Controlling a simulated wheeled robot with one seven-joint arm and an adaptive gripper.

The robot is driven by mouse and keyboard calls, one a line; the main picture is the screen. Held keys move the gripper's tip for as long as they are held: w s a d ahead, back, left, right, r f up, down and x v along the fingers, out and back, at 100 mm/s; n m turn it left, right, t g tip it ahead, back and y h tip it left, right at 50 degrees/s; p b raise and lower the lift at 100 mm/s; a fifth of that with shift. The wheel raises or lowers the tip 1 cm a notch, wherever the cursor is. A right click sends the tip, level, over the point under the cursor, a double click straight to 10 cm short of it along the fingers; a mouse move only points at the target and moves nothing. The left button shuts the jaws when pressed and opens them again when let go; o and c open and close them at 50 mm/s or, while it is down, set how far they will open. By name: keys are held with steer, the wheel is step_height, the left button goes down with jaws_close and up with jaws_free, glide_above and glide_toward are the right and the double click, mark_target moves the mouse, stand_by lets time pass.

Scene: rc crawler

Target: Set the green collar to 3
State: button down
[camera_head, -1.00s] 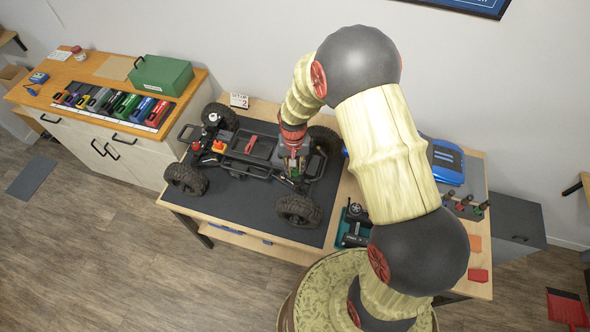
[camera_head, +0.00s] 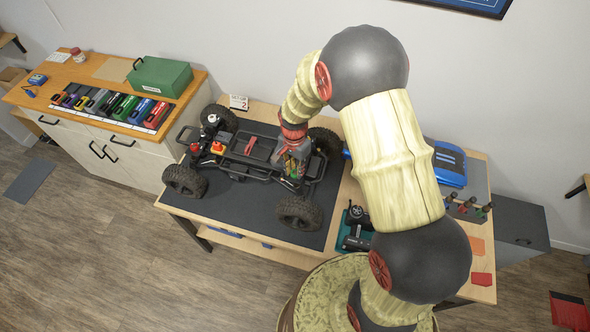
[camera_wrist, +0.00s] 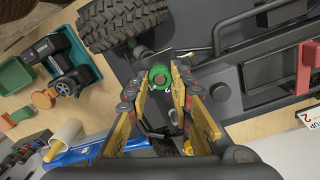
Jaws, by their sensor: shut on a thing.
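In the head view my gripper (camera_head: 291,160) reaches down onto the right part of the crawler chassis (camera_head: 245,152), between the right wheels. I cannot read any number or mark on the collar, and it is too small to make out in the head view.
A large tyre (camera_wrist: 120,22) is close to the fingers. A teal tray (camera_head: 344,240) with a transmitter (camera_head: 357,216) lies right of the work mat (camera_head: 240,200). A blue car body (camera_head: 449,165) is behind my arm. A green box (camera_head: 160,77) stands on the left cabinet.

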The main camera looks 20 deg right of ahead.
stand_by(0.4)
steer(key=c, duration=1.6)
jaws_free()
steer(key=shift+o, duration=0.2)
